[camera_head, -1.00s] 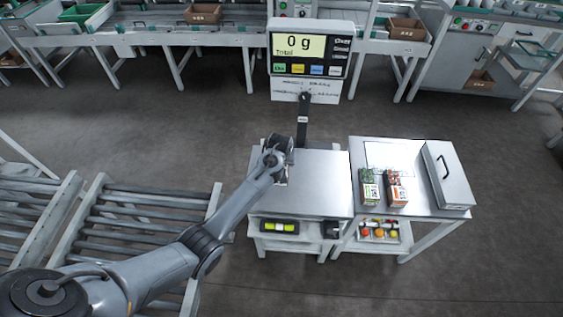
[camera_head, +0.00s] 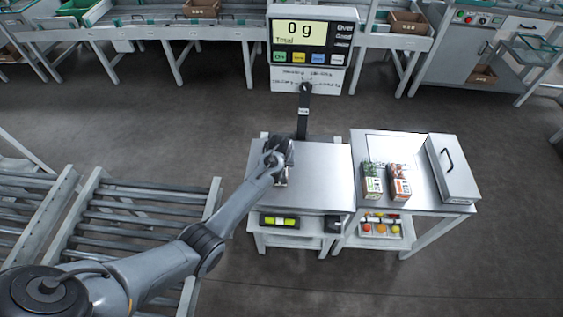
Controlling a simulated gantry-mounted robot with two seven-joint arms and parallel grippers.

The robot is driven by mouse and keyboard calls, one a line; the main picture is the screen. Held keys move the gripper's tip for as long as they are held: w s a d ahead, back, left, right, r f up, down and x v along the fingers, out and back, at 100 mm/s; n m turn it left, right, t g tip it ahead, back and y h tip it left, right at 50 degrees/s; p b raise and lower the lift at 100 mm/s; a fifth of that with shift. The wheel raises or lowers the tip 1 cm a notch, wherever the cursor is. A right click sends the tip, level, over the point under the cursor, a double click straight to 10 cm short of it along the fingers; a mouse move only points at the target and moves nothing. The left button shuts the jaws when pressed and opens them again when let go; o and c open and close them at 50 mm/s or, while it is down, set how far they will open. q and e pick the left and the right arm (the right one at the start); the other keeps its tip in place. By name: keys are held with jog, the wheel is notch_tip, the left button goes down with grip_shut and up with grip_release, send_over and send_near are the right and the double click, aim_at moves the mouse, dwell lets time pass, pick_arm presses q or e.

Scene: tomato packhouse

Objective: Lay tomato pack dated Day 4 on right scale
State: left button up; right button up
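Two small tomato packs stand side by side on the steel side table: a green-topped one (camera_head: 371,183) and an orange-red one (camera_head: 399,184). Their printed dates are too small to read. A scale with a bare metal platform (camera_head: 322,182) stands left of that table. Its display (camera_head: 302,34) on a post behind reads 0 g. My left gripper (camera_head: 281,176) is over the left part of the platform, well left of both packs. Its fingers are too small and hidden to tell open from shut, and no pack shows at it. My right gripper is not in view.
A metal box with a black handle (camera_head: 452,172) is on the right of the side table (camera_head: 428,207). A tray of loose tomatoes (camera_head: 380,230) is on the shelf below. A roller conveyor (camera_head: 140,215) lies left. The platform's middle and right are clear.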

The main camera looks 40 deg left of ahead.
pick_arm(q)
jog(key=shift+f, duration=0.35)
dwell(0.5)
jog(key=o, duration=1.3)
jog(key=p+v, duration=0.3)
jog(key=v, duration=0.6)
jog(key=shift+r+p, duration=0.25)
jog(key=shift+p, duration=0.05)
jog(key=shift+s+d+r, duration=0.15)
jog(key=shift+s+r, duration=0.1)
jog(key=shift+r, duration=0.3)
